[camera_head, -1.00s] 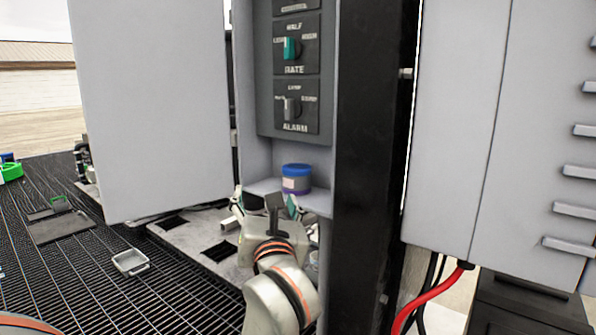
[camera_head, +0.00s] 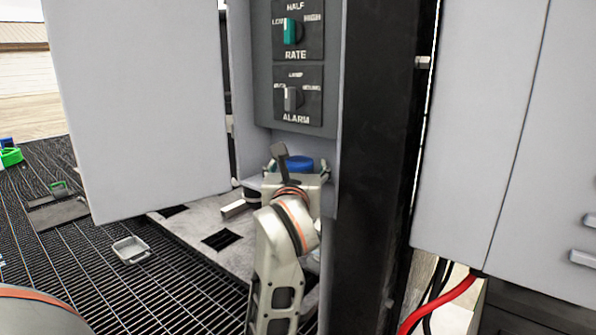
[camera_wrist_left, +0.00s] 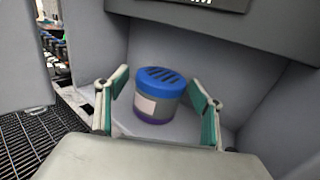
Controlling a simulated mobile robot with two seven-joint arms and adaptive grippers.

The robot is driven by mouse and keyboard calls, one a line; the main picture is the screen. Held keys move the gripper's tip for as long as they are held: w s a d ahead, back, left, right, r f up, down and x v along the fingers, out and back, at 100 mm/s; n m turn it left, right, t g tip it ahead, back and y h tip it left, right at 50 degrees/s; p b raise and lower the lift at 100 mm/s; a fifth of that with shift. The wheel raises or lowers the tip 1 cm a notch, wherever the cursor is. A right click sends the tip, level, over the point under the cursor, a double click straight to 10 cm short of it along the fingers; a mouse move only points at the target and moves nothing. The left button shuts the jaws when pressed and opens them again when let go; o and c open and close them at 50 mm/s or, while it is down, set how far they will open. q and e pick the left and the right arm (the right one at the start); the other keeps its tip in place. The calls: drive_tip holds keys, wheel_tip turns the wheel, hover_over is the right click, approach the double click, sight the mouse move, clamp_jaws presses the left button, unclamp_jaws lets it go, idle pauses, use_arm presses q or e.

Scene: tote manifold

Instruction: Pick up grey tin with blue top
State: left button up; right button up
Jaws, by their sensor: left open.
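The grey tin with the blue top (camera_wrist_left: 158,97) stands upright on the floor of the open cabinet (camera_wrist_left: 95,60). It has a pale label and a purple base band. In the head view only its blue top (camera_head: 299,163) shows, behind my left gripper (camera_head: 297,170). In the left wrist view my left gripper (camera_wrist_left: 159,110) is open, with one green-padded finger on each side of the tin. A gap shows between each finger and the tin. My right gripper is not in view.
The cabinet's open door (camera_head: 140,110) hangs to the left. Rate and alarm knobs (camera_head: 291,98) are above the tin. A black post (camera_head: 378,160) stands close on the right. A small grey tray (camera_head: 130,250) lies on the grating.

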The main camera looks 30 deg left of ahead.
use_arm(q)
drive_tip(key=shift+w+a, duration=0.1)
drive_tip(key=shift+w, duration=0.1)
drive_tip(key=c, duration=1.3)
drive_tip(key=shift+o, duration=0.2)
drive_tip(key=shift+r, duration=0.15)
